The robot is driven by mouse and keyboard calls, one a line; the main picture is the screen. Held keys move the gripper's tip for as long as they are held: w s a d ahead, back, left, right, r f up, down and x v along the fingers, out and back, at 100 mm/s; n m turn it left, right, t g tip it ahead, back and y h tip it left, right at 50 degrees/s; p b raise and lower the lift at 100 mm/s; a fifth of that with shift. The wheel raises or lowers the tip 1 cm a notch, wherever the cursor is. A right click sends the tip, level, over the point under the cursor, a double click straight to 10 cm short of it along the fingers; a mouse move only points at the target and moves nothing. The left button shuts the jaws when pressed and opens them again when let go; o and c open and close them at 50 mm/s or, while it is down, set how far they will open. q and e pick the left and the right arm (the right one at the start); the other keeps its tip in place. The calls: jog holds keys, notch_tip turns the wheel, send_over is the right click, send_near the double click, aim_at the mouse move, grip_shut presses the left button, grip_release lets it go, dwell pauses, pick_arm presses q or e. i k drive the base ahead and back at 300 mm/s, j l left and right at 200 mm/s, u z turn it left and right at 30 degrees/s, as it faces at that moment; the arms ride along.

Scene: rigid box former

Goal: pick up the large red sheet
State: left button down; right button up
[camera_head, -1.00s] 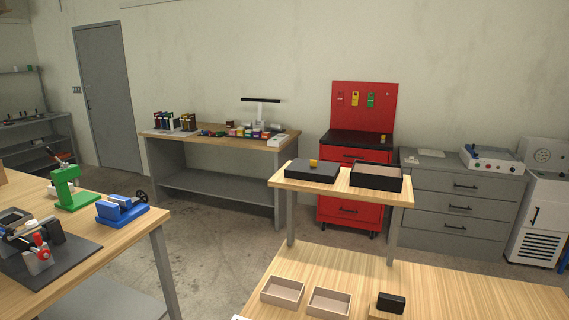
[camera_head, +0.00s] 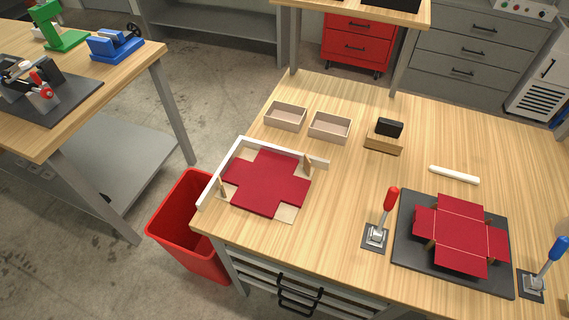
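A large red cross-shaped sheet (camera_head: 266,183) lies flat at the left of the wooden table, in a corner holder with white rails (camera_head: 232,152) and small wooden posts. A second red cross-shaped sheet (camera_head: 463,231) sits on the box former on a dark plate (camera_head: 412,256) at the right, with its creases showing. I cannot tell for sure which of the two sheets is larger. Neither of my grippers is in view.
Two open beige boxes (camera_head: 286,115) (camera_head: 330,127) and a black block on a wooden holder (camera_head: 384,142) stand behind. A white stick (camera_head: 454,174) lies behind the plate. Red-handled (camera_head: 391,200) and blue-handled (camera_head: 553,250) levers flank it. A red bin (camera_head: 186,237) stands left of the table.

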aim_at(463, 244)
jog(key=z, duration=1.55)
